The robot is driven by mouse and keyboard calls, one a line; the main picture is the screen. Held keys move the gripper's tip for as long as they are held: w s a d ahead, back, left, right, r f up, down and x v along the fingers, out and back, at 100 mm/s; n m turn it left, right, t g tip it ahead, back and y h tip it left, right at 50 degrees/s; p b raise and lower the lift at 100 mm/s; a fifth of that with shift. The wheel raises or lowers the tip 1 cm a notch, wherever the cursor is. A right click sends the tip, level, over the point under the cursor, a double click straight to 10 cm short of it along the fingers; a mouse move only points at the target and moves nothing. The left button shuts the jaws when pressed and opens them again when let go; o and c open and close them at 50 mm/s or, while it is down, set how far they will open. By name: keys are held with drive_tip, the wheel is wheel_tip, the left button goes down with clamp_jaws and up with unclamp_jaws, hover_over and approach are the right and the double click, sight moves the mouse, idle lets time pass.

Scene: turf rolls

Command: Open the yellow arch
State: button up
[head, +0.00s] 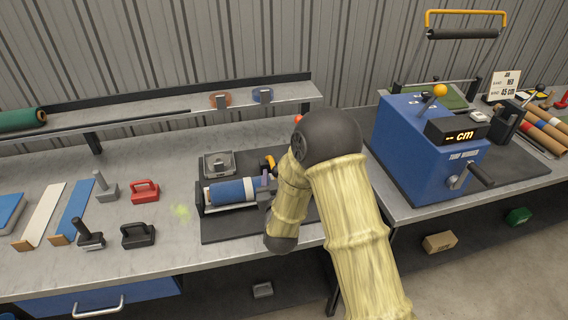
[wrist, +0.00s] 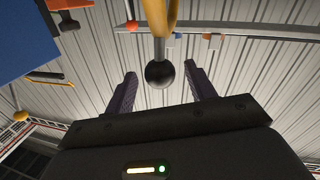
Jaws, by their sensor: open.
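A yellow curved bar, which I take for the yellow arch (head: 269,162), shows in part in the head view, by the blue-and-white roll (head: 232,191) on the small bench machine. In the wrist view the yellow bar (wrist: 166,14) comes down from the top edge and a black ball knob (wrist: 159,74) is on its end. My gripper (wrist: 160,88) is open, its two dark fingers standing either side of the knob with gaps. In the head view my gripper (head: 265,186) is at the right end of the roll; my arm hides the machine's right part.
Red (head: 145,191) and black (head: 138,235) handled tools lie left of the machine's dark mat. A shelf (head: 160,108) runs behind.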

sight(272, 164)
drive_tip(key=shift+w+a+p, duration=0.15)
drive_tip(key=shift+w+p, duration=0.2)
drive_tip(key=shift+w, duration=1.7)
